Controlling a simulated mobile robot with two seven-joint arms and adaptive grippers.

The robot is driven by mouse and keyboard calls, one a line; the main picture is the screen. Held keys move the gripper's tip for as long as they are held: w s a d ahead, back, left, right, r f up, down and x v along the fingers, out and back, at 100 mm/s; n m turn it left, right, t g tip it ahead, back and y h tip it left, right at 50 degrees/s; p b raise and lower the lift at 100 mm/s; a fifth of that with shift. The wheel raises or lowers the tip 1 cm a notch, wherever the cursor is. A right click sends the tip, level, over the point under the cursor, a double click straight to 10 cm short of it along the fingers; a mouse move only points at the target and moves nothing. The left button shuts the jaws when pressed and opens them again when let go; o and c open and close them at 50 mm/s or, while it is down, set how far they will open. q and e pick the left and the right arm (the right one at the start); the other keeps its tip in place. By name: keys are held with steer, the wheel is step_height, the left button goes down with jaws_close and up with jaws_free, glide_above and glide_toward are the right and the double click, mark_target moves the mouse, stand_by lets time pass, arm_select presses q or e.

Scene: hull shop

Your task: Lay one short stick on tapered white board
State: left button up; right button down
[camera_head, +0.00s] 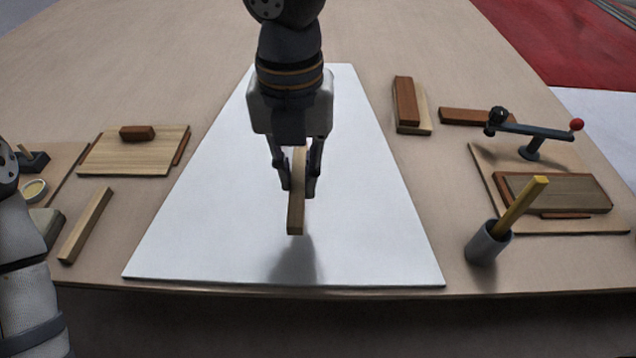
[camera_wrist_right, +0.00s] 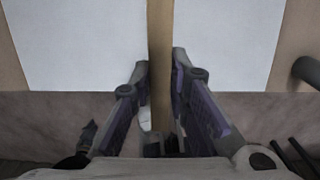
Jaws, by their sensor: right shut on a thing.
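The tapered white board (camera_head: 210,230) lies flat on the table, narrow at the far end and wide at the near edge. My right gripper (camera_head: 300,188) is above its middle, shut on a short wooden stick (camera_head: 296,212). The stick points toward the near edge, and its shadow falls on the board, so it appears held above it. In the right wrist view the stick (camera_wrist_right: 160,60) stands between the two fingers (camera_wrist_right: 160,75). A similar stick (camera_head: 86,225) lies on the table left of the board. My left arm shows at the left edge, but its gripper is out of view.
Left of the board, a light wood panel (camera_head: 130,157) carries a small brown block (camera_head: 137,133). To the right lie stacked wood pieces (camera_head: 406,104), a grey cup (camera_head: 484,246) with a yellow stick, and a lever device (camera_head: 535,131) with a red knob.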

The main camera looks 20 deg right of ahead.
glide_above(325, 201)
step_height(325, 201, down, 7)
steer(key=shift+f+b, duration=0.1)
steer(key=shift+b, duration=0.25)
steer(key=shift+f, duration=0.85)
arm_select(q)
steer(key=shift+s+f, duration=0.6)
steer(key=shift+s, duration=0.05)
arm_select(e)
steer(key=shift+f, duration=0.35)
steer(key=shift+f, duration=0.1)
steer(key=c, duration=1.5)
jaws_free()
steer(key=shift+c, duration=0.2)
arm_select(q)
steer(key=shift+g, duration=0.3)
